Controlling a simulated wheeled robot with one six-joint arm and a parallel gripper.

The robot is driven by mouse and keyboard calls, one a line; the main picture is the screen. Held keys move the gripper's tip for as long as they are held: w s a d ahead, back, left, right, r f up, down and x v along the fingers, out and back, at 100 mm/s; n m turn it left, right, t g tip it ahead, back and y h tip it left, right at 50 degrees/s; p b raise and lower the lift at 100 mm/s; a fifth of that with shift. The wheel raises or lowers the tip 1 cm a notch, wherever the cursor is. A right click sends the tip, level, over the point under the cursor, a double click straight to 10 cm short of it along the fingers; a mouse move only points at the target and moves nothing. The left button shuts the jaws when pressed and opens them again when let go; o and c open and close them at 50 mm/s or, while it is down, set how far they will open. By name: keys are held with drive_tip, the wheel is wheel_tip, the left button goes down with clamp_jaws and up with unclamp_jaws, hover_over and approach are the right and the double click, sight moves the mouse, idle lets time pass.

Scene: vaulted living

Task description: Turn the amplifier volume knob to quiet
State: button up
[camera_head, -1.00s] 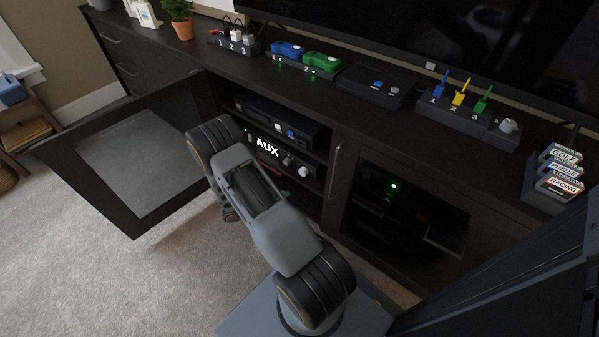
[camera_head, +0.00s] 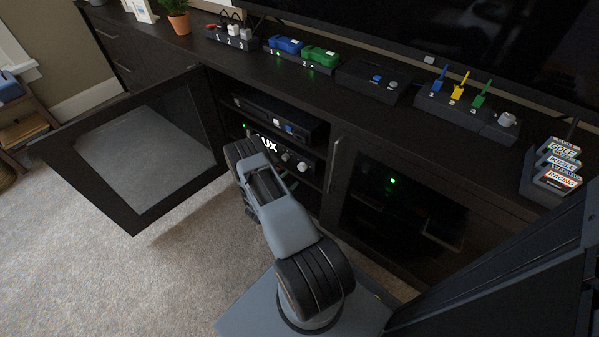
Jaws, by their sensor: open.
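The amplifier (camera_head: 313,163) is the lower black unit in the open cabinet bay. Its display shows lit white letters, and my arm covers part of them so only "UX" reads. Two round knobs show right of the display: a left knob (camera_head: 286,156) and a right knob (camera_head: 302,167). I cannot tell which one is the volume knob, and their pointer positions are too small to read. My arm is in front of the amplifier's left part. My gripper is hidden behind my arm's links, so its jaws do not show.
The cabinet's open door (camera_head: 135,150) swings out to the left. A black unit (camera_head: 280,117) sits on the shelf above the amplifier. A closed glass door (camera_head: 405,205) is on the right. The cabinet top (camera_head: 235,65) carries several small devices. Carpet (camera_head: 190,260) is clear at lower left.

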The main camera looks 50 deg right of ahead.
sight(301, 168)
drive_tip(key=shift+w+d+b, duration=0.15)
drive_tip(key=shift+d+b, duration=0.25)
drive_tip(key=shift+d, duration=1.35)
drive_tip(key=shift+w+d+b, duration=0.15)
drive_tip(key=shift+d+b, duration=0.2)
drive_tip(key=shift+d, duration=1.4)
drive_tip(key=shift+c, duration=0.2)
drive_tip(key=c, duration=0.6)
